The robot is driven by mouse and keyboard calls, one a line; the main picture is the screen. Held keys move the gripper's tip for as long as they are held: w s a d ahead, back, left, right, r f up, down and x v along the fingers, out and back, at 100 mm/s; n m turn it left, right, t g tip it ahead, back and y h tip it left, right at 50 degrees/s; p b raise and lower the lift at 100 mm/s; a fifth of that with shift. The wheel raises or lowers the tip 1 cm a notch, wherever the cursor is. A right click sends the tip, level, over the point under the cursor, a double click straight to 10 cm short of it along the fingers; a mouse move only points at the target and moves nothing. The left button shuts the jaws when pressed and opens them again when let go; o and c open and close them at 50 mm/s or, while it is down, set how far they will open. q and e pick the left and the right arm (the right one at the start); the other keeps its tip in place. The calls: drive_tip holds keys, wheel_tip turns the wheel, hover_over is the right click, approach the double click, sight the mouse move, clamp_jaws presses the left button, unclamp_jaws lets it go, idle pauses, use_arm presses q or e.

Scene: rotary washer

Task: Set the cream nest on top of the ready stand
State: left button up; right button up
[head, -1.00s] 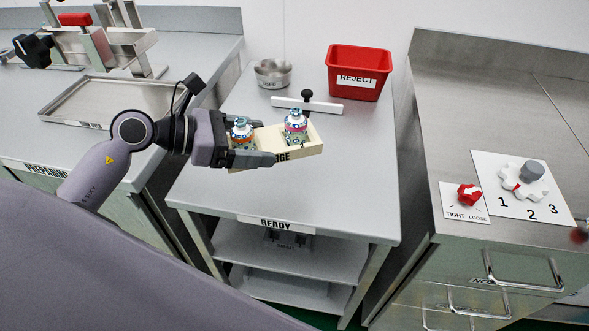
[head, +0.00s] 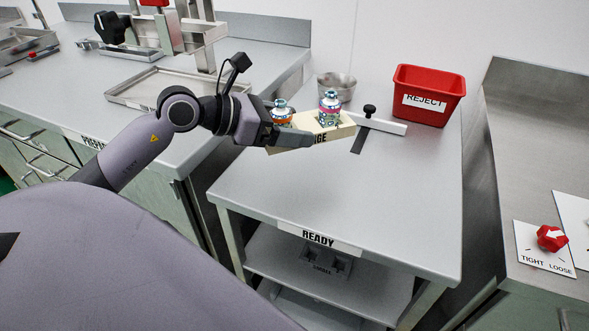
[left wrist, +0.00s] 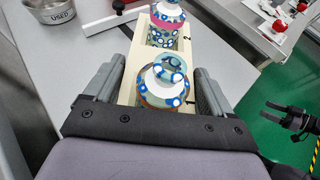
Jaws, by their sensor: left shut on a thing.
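The cream nest (head: 343,129) is a pale block holding two patterned bottles upright, a nearer one (head: 282,112) and a farther one (head: 329,108). My left gripper (head: 297,138) is shut on the nest's near end and holds it over the ready stand (head: 390,200), a grey metal table labelled READY. In the left wrist view the nest (left wrist: 131,78) sits between both fingers. I cannot tell the exact gap between the nest and the stand's top. My right gripper (left wrist: 294,120) shows at the right edge of the left wrist view, open and empty above the green floor.
A red REJECT bin (head: 428,95), a steel bowl (head: 336,87) and a white bar with a black knob (head: 385,125) stand at the stand's back. The front half of its top is clear. A counter with a red TIGHT/LOOSE knob (head: 551,238) is at right.

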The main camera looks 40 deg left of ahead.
use_arm(q)
hover_over(290, 178)
wheel_tip(290, 178, down, 6)
drive_tip(key=shift+r, duration=0.1)
wheel_tip(290, 178, down, 4)
drive_tip(key=shift+r+b, duration=0.2)
drive_tip(key=shift+b, duration=0.4)
drive_tip(key=shift+f, duration=0.4)
drive_tip(key=shift+f, duration=0.1)
drive_tip(key=o, duration=0.9)
drive_tip(key=shift+o, duration=0.2)
drive_tip(key=v, duration=1.2)
